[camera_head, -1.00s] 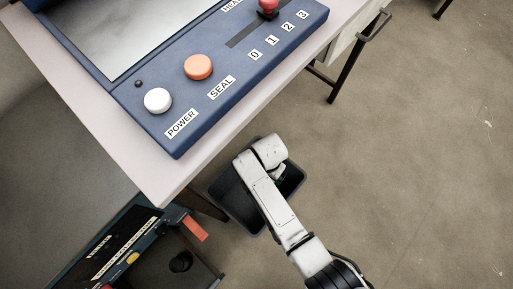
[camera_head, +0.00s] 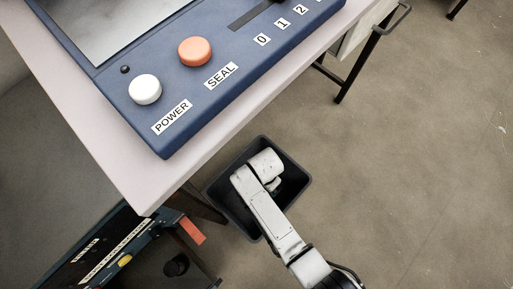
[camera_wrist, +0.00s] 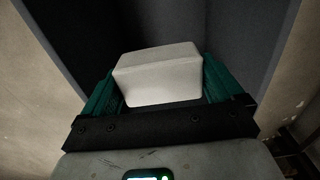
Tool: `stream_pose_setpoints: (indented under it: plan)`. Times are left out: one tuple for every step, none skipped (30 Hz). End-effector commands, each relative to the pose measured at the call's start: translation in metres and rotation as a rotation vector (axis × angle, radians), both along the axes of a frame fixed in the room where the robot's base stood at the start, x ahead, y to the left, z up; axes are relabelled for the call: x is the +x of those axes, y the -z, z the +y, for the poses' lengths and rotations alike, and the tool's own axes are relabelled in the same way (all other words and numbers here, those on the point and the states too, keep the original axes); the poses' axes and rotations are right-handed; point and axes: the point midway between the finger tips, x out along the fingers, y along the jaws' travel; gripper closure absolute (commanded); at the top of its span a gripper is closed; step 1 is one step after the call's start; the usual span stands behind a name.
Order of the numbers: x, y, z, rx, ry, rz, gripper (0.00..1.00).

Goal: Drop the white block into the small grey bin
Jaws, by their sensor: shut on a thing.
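The white block (camera_wrist: 158,74) is held between the green fingers of my gripper (camera_wrist: 158,85) in the wrist view. The small dark grey bin (camera_head: 294,183) stands on the floor beside the table. In the head view the end of my arm is over the bin's opening, and my gripper and the block are hidden beneath it. In the wrist view the bin's inner walls (camera_wrist: 245,30) rise around and beyond the block. How far the block is below the rim I cannot tell.
The table (camera_head: 95,130) bears a blue machine panel (camera_head: 165,138) with a white POWER button (camera_head: 145,89) and an orange SEAL button (camera_head: 195,51). A dark cart-like object (camera_head: 125,250) stands at the lower left. The floor (camera_head: 430,170) to the right is clear.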

Motion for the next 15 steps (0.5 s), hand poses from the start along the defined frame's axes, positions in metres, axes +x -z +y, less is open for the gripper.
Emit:
stream_pose_setpoints:
  plan:
    - [0.0002, 0.0025, 0.0001, 0.000, 0.000, 0.000, 0.34]
    - [0.0001, 0.0024, 0.0000, 0.000, 0.000, 0.000, 0.34]
    - [0.0001, 0.0021, 0.0000, 0.000, 0.000, 0.000, 0.34]
    - [0.0001, 0.0018, 0.0000, 0.000, 0.000, 0.000, 0.34]
    - [0.0001, 0.0015, 0.0000, 0.000, 0.000, 0.000, 0.34]
    - [0.0001, 0.0014, -0.0001, 0.000, 0.000, 0.000, 0.34]
    - [0.0002, 0.0014, -0.0001, 0.000, 0.000, 0.000, 0.34]
    - [0.0002, 0.0014, -0.0001, 0.000, 0.000, 0.000, 0.34]
    - [0.0002, 0.0014, -0.0001, 0.000, 0.000, 0.000, 0.03]
    - [0.0002, 0.0014, -0.0001, 0.000, 0.000, 0.000, 0.00]
    - [0.0002, 0.0014, -0.0001, 0.000, 0.000, 0.000, 0.00]
    - [0.0001, 0.0014, -0.0002, 0.000, 0.000, 0.000, 0.00]
    - [0.0002, 0.0014, -0.0001, 0.000, 0.000, 0.000, 0.00]
    - [0.0001, 0.0014, -0.0002, 0.000, 0.000, 0.000, 0.00]
    - [0.0001, 0.0014, -0.0002, 0.000, 0.000, 0.000, 0.00]
